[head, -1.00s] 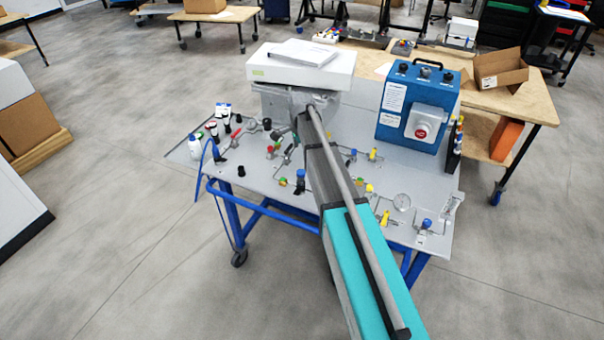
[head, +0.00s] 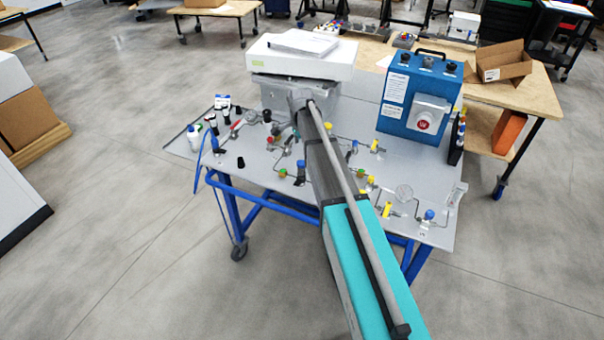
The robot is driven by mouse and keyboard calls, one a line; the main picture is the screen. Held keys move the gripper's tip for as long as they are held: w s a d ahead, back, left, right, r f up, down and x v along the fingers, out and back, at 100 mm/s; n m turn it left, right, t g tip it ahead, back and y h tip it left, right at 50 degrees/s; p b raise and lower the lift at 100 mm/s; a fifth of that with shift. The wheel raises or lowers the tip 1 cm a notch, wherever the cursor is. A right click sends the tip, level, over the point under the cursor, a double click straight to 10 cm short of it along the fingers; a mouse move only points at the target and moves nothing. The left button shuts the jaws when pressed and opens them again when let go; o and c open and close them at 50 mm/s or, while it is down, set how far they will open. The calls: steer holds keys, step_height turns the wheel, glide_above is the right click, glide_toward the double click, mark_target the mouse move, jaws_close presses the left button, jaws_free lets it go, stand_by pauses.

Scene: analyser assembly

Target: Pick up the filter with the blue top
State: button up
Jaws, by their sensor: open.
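A small filter with a blue top and dark body (head: 300,174) stands upright on the grey tabletop, just left of my arm in the head view. Other small blue-topped parts stand right of my arm, one near the middle (head: 354,147) and one near the front right corner (head: 429,216). My gripper (head: 279,130) shows only in part, small and dark, beside the wrist at the left of my arm. It is open, with nothing seen in it. It is farther back on the table than the filter, apart from it. My forearm hides part of the tabletop.
The grey table (head: 258,178) carries several small fittings and black-capped bottles. A white-topped device (head: 300,62) stands at the back, and a blue box with a red button (head: 412,100) at the back right. A wooden bench (head: 520,95) stands behind. Open floor lies in front.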

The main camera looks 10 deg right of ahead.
mark_target(301, 169)
steer(key=shift+f+b, duration=2.55)
steer(key=shift+f, duration=0.3)
steer(key=shift+f, duration=0.1)
steer(key=shift+s+f+b, duration=0.15)
steer(key=shift+f+b, duration=1.1)
steer(key=shift+b, duration=0.05)
steer(key=shift+s+f+b, duration=0.1)
steer(key=shift+f+b, duration=1.15)
steer(key=shift+b, duration=0.05)
jaws_close()
